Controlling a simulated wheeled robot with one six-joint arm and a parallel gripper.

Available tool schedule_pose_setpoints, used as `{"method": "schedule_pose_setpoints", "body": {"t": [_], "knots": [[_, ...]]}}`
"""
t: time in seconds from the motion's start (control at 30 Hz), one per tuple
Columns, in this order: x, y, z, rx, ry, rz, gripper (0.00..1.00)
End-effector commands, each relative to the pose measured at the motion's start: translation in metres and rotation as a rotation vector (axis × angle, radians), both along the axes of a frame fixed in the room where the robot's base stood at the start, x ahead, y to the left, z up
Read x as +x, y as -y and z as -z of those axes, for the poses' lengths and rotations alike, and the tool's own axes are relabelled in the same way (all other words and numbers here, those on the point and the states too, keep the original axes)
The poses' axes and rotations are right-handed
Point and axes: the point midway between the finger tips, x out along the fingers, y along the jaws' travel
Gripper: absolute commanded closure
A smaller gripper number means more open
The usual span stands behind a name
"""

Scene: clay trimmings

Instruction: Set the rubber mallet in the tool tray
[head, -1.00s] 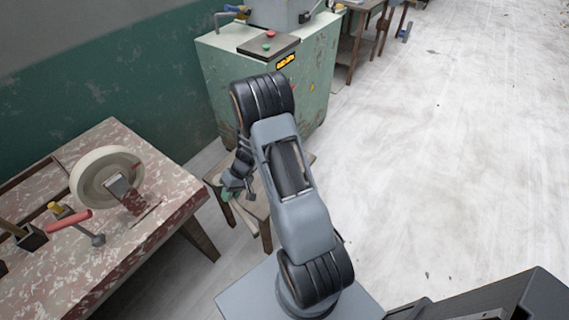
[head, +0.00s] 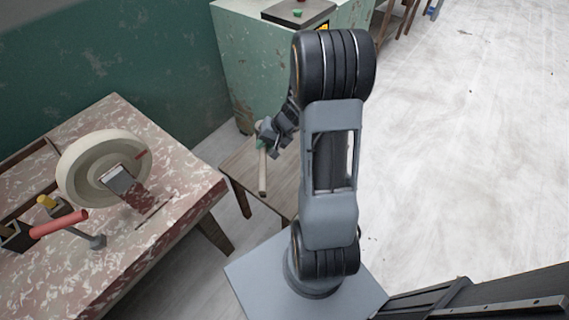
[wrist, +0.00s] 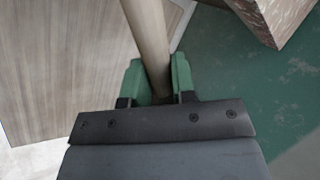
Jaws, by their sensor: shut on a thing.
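My gripper (head: 264,143) is shut on a pale wooden handle, which I take to be the rubber mallet (head: 263,172). The handle hangs down in front of the small wooden table in the head view; I cannot tell whether it touches it. In the wrist view the handle (wrist: 148,35) runs from between the green fingertips of my gripper (wrist: 155,80) to the top edge. The mallet's head is not clearly seen. A brown-rimmed frame (head: 28,151) at the left of the mottled workbench may be the tool tray; most of it is hidden or out of view.
The mottled workbench (head: 185,185) carries a large pale wheel (head: 75,170), a red-handled tool (head: 60,223) and a dark box (head: 15,236). The small wooden table (head: 240,170) stands between it and my arm. A green cabinet (head: 245,70) is behind. The floor at right is clear.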

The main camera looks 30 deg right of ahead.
Motion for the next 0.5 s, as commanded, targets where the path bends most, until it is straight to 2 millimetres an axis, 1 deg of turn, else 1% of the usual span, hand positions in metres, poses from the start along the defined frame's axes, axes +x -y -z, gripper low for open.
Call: {"method": "schedule_pose_setpoints", "body": {"t": [0.03,0.2,0.33,0.5], "knots": [[-0.005,0.012,0.014,-0.003,0.007,0.078,1.0],[-0.024,0.039,0.019,-0.003,0.008,0.311,1.0],[-0.038,0.053,0.023,-0.002,0.007,0.457,1.0],[-0.052,0.064,0.026,-0.001,0.005,0.592,1.0]]}}
